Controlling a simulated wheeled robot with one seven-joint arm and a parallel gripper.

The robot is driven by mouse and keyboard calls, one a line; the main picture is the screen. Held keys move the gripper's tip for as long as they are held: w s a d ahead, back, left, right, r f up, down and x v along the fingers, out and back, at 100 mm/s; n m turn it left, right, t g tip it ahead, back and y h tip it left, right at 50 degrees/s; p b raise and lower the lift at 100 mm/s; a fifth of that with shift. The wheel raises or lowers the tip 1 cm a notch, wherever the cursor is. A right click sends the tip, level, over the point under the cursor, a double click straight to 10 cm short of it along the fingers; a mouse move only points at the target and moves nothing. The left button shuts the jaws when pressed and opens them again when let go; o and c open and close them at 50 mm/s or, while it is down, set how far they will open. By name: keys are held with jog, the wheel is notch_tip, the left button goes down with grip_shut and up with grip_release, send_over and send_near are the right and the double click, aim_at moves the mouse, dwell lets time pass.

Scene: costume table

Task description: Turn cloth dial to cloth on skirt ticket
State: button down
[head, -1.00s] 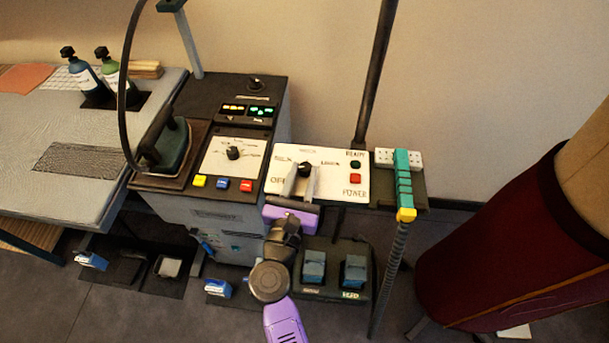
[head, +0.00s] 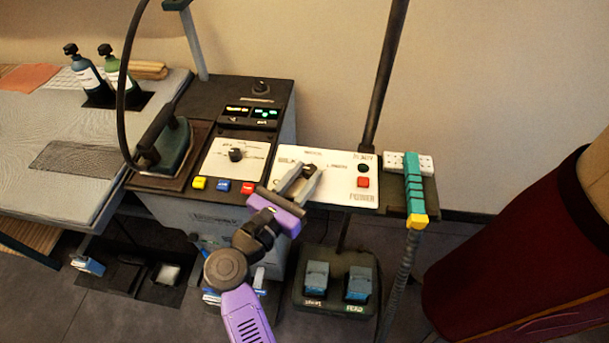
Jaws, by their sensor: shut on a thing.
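The cloth dial is a black knob (head: 309,169) on a white panel (head: 338,186) lettered with cloth names. SILK is at its left and what looks like LINEN at its right; the word above is too small to read surely. My gripper (head: 304,178) comes from the lower left, its two grey fingers shut on the knob. The fingers hide part of the knob and the OFF lettering. The knob's pointer cannot be made out. The dark red skirt (head: 525,235) stands at the right on a form. No readable ticket shows on it.
A red power button (head: 363,182) and a dark ready lamp (head: 363,168) are right of the dial. A teal and yellow handle (head: 415,190) stands further right. An iron (head: 170,145) and a second dial (head: 236,155) are left. Two pedals (head: 336,283) sit below.

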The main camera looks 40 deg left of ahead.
jog(key=c, duration=1.1)
grip_release()
jog(key=shift+s, duration=0.1)
jog(key=shift+s+d+b, duration=0.2)
jog(key=shift+s, duration=1.05)
jog(key=shift+s+d+b, duration=0.15)
jog(key=shift+s+b, duration=0.05)
jog(key=shift+s, duration=1.05)
jog(key=shift+s+d+b, duration=0.2)
jog(key=shift+s, duration=1.05)
